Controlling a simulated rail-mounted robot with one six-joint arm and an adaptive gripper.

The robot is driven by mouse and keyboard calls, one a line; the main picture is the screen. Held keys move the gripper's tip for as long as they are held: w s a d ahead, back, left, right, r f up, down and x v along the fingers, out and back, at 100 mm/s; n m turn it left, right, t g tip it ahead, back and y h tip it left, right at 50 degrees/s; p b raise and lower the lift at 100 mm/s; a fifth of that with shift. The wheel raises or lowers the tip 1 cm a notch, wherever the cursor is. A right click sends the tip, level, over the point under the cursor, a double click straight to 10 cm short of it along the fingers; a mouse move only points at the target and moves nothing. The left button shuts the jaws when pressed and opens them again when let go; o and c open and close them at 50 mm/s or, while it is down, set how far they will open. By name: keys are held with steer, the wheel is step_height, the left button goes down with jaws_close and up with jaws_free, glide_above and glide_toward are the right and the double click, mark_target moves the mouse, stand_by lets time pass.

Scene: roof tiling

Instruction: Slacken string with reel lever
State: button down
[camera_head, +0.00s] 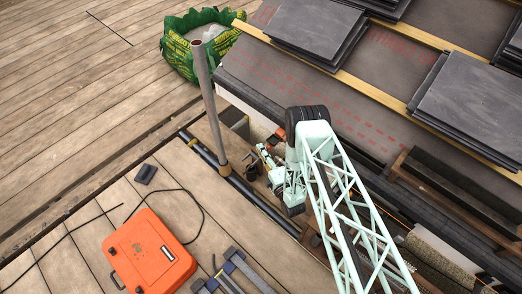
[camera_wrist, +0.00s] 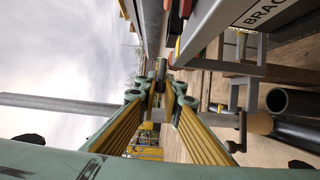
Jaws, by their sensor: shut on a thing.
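My gripper (camera_wrist: 162,82) shows in the wrist view with its two yellow-lined fingers converging. They are closed on a small dark cylindrical piece (camera_wrist: 162,68), which looks like the reel lever. A red-orange part (camera_wrist: 173,56) sits just beyond the fingertips, beside a grey bracket (camera_wrist: 255,30) with lettering. In the head view an orange-red piece, likely the reel (camera_head: 276,141), lies at the eave corner just beyond my wrist. My arm hides much of that area. A thin orange string (camera_head: 402,217) runs along the eave at the right; its tension cannot be told.
A scaffold pole (camera_head: 209,105) stands upright left of my wrist. An orange case (camera_head: 150,250) with a black cable lies on the planks. A green bag (camera_head: 190,58) stands behind. Slate stacks (camera_head: 470,105) rest on the roof battens. Open planks lie at the far left.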

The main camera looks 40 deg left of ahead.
mark_target(267, 145)
steer(key=r+m+p, duration=0.1)
steer(key=m, duration=0.1)
steer(key=m+g+h+p, duration=0.1)
steer(key=p, duration=0.1)
steer(key=shift+w+r+m, duration=0.2)
steer(key=shift+r+m, duration=0.2)
steer(key=m+g, duration=0.1)
steer(key=w+r+m+h+p, duration=0.1)
steer(key=m, duration=0.1)
steer(key=shift+d+g, duration=0.1)
steer(key=shift+g, duration=0.3)
steer(key=m, duration=0.1)
steer(key=m+g, duration=0.1)
steer(key=w+m+g, duration=0.1)
steer(key=shift+r+m, duration=0.3)
steer(key=shift+w+d+r+m+g+b, duration=0.1)
steer(key=shift+w+m+g+b, duration=0.25)
steer(key=shift+m+g+b, duration=0.3)
steer(key=shift+w+m+g+b, duration=0.3)
steer(key=shift+m+g+b, duration=0.2)
steer(key=shift+m, duration=0.25)
steer(key=c, duration=2.7)
jaws_free()
steer(key=shift+c, duration=0.2)
steer(key=shift+d+r, duration=0.1)
steer(key=shift+d, duration=0.05)
